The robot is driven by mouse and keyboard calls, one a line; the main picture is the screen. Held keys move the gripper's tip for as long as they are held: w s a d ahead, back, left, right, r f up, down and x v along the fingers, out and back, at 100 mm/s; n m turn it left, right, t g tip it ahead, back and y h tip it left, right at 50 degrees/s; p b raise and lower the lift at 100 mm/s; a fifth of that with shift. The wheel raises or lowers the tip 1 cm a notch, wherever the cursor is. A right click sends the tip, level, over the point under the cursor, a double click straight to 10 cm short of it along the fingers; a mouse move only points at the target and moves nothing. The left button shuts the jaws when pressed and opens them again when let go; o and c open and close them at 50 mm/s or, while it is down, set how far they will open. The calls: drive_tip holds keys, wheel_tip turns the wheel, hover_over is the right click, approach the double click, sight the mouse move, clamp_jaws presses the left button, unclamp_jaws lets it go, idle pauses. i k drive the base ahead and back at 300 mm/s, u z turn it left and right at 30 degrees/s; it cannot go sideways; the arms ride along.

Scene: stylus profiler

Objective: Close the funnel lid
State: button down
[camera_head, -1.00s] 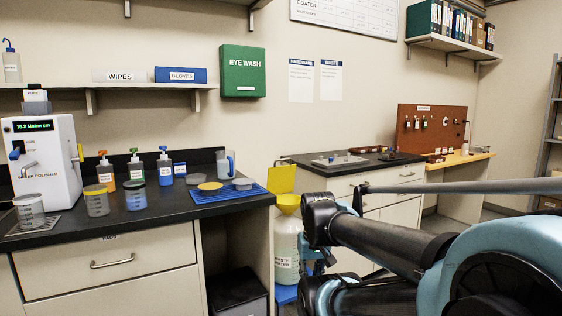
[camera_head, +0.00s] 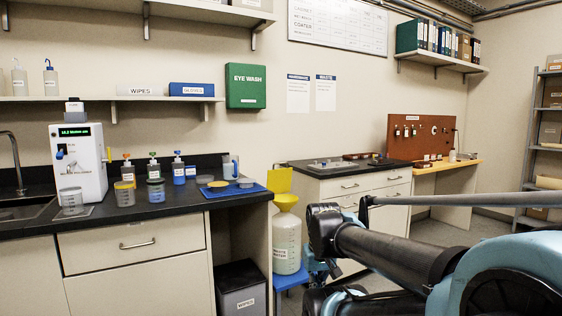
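The yellow funnel (camera_head: 286,201) sits on top of a whitish waste container (camera_head: 287,242) in the gap between the two counters. Its yellow lid (camera_head: 279,181) stands up, open, behind the funnel mouth. The container rests on a blue base (camera_head: 291,280). My arm comes in from the right, with its black and teal links just right of the container. I cannot make out my gripper's fingers; no part that I can be sure is my gripper shows.
The left black counter (camera_head: 120,212) holds a polisher (camera_head: 80,160), cups, small bottles and a blue mat (camera_head: 216,193). A grey bin (camera_head: 241,288) stands under it. The right counter (camera_head: 330,170) and a pegboard (camera_head: 421,137) are behind my arm.

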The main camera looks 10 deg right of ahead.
sight(279, 180)
drive_tip(key=z, duration=0.15)
drive_tip(key=i, duration=1.3)
drive_tip(key=u, duration=0.25)
